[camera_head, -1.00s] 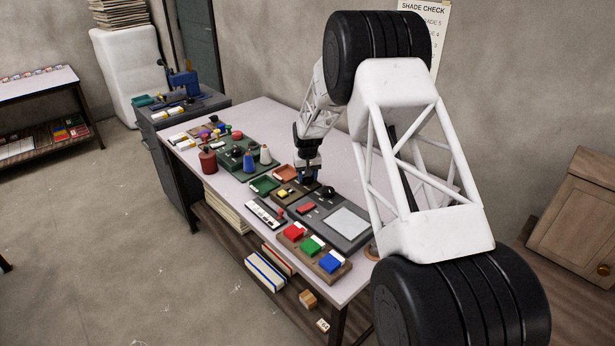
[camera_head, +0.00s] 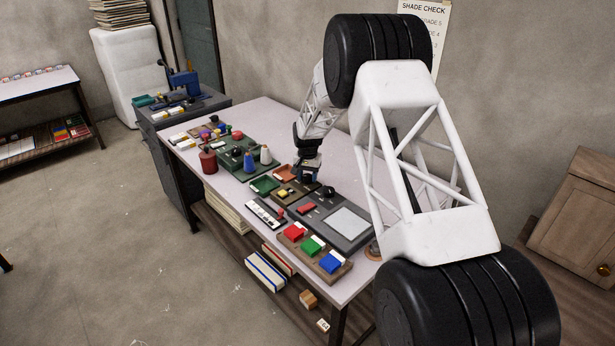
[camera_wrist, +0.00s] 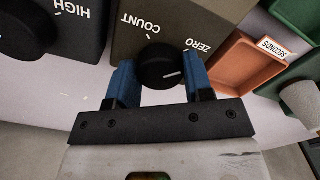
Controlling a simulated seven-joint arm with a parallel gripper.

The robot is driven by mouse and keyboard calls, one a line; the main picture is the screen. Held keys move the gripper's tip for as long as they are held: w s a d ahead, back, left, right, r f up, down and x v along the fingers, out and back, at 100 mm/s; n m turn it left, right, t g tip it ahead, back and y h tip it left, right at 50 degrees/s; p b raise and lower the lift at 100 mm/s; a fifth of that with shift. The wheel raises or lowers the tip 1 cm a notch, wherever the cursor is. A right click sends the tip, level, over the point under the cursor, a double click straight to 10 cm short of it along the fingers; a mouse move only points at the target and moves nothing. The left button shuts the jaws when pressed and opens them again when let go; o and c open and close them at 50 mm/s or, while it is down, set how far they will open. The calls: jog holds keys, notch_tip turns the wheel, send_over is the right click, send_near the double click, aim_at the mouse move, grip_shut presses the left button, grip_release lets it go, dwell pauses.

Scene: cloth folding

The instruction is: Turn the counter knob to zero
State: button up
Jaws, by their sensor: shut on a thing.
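The counter knob (camera_wrist: 155,64) is a round black knob with a white pointer line, on a dark box (camera_wrist: 205,18) marked COUNT and ZERO. In the wrist view the pointer line lies toward the right, on the side of the ZERO label (camera_wrist: 197,46), though not clearly lined up with it. My gripper (camera_wrist: 159,78) has one blue finger on each side of the knob and is shut on it. In the head view my gripper (camera_head: 308,177) is down at the boxes on the table and hides the knob.
Another black knob (camera_wrist: 22,30), beside the word HIGH, is close to the left. Orange (camera_head: 285,172) and green (camera_head: 264,184) trays lie beside my gripper. A grey panel (camera_head: 345,222) and red, green and blue blocks (camera_head: 312,245) are nearer the table's front end.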

aim_at(308, 176)
jog(key=o, duration=0.9)
jog(key=shift+o, duration=0.2)
jog(key=shift+r, duration=3.9)
